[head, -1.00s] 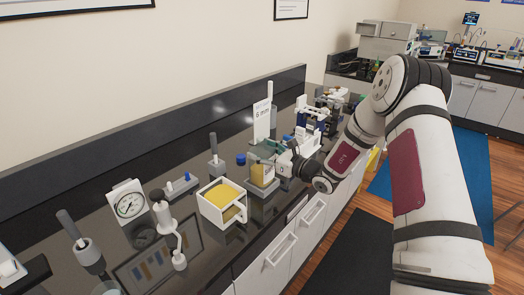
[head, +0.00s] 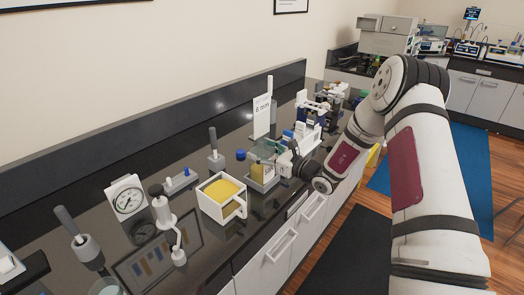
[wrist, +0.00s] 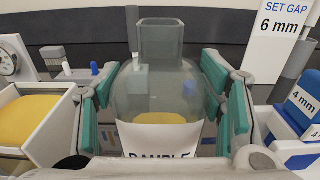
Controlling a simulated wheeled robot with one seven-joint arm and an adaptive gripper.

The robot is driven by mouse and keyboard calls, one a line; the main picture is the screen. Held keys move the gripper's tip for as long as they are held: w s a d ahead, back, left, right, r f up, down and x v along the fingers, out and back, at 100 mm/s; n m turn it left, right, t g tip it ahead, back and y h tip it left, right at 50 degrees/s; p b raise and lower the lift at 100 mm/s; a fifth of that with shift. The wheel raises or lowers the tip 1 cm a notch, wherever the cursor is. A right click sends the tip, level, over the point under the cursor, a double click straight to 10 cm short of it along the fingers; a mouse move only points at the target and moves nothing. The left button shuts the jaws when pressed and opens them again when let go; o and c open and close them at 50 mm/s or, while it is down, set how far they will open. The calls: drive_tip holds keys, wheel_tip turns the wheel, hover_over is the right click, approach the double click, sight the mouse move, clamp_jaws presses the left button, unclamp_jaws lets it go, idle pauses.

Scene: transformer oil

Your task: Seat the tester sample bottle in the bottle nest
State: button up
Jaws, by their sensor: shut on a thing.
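The sample bottle (wrist: 162,90) is clear, with a square neck, yellow liquid low inside and a white label reading SAMPLE. In the wrist view it stands upright between the teal finger pads of my gripper (wrist: 165,105), which is shut on it. In the head view my gripper (head: 277,153) is low over the counter, beside a grey base with a yellow block-like part (head: 260,173). The bottle's bottom is hidden in the wrist view. I cannot make out the bottle nest for certain, nor whether the bottle touches it.
A white open box with a yellow top (head: 222,194) stands left of my gripper. A "6 mm" sign (head: 262,117) stands behind. Blue "4 mm" blocks (wrist: 300,105) are close on the right. A gauge (head: 127,199) and a hand pump (head: 167,222) stand farther left.

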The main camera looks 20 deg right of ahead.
drive_tip(key=o, duration=2)
drive_tip(key=shift+f, duration=0.1)
drive_tip(key=shift+s+d, duration=0.1)
drive_tip(key=shift+s, duration=0.05)
drive_tip(key=shift+s+d, duration=0.25)
drive_tip(key=v, duration=1.1)
